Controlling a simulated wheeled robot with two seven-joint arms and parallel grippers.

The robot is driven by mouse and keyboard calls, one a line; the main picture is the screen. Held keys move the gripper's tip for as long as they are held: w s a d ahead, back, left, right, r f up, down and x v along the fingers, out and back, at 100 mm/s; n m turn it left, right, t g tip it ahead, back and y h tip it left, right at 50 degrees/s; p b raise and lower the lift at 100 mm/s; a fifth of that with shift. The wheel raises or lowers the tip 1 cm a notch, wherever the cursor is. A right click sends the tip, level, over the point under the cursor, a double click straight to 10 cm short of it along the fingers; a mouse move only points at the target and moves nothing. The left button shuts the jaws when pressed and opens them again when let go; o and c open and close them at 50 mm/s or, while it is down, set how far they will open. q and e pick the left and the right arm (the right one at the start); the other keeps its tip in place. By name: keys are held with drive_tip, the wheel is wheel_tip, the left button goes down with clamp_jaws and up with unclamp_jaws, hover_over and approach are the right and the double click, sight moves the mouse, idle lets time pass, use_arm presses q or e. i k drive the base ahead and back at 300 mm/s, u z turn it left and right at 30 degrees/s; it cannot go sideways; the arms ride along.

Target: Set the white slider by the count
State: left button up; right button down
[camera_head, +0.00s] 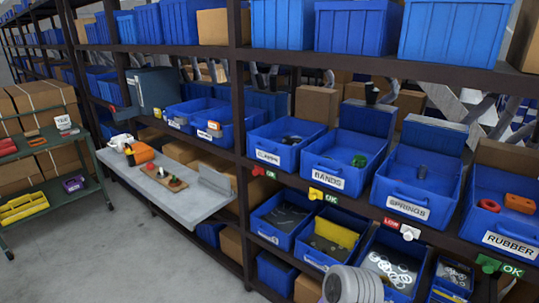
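The white slider (409,232) sits on the shelf edge below the blue bin labelled SPRINGS (407,208). A red tag reading LOW (391,223) shows directly to its left. Inside the SPRINGS bin (440,163) I see a small grey spring-like piece (421,172); the bin's front wall hides part of the floor, so I cannot tell the full count.
Blue bins CLAMPS (267,157), BANDS (327,176) and RUBBER (510,244) share the shelf. A yellow slider (315,194) and a green slider (487,264) sit beside OK tags. Lower bins hold rings (392,268). A grey bench (170,200) and green cart (60,190) stand left.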

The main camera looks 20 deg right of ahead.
sight(409, 234)
drive_tip(key=z, duration=1.7)
